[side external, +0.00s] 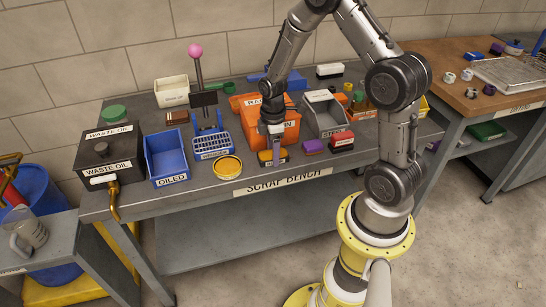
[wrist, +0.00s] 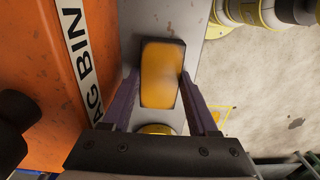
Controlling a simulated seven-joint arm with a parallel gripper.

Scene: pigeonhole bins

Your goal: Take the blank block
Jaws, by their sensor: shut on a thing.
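A yellow-orange block (wrist: 162,75) lies between the two fingers of my gripper (wrist: 161,84) in the wrist view. Its upper face looks plain, with no marking I can make out. In the side external view the yellow block (side external: 265,157) is at the bench's front edge, before the orange rag bin (side external: 291,135). My gripper (side external: 273,150) comes down on it from above and is shut on it. The fingers hide part of the block, and I cannot tell whether it touches the bench. Other blocks to its right are a purple one (side external: 313,146) and a red and black one (side external: 342,143).
The blue oiled bin (side external: 166,155), yellow round tin (side external: 227,167) and blue basket (side external: 212,142) stand to the left. The grey steel bin (side external: 325,117) stands behind the right-hand blocks. A pink-knobbed lever (side external: 196,65) rises at the back. The bench's front edge is close.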

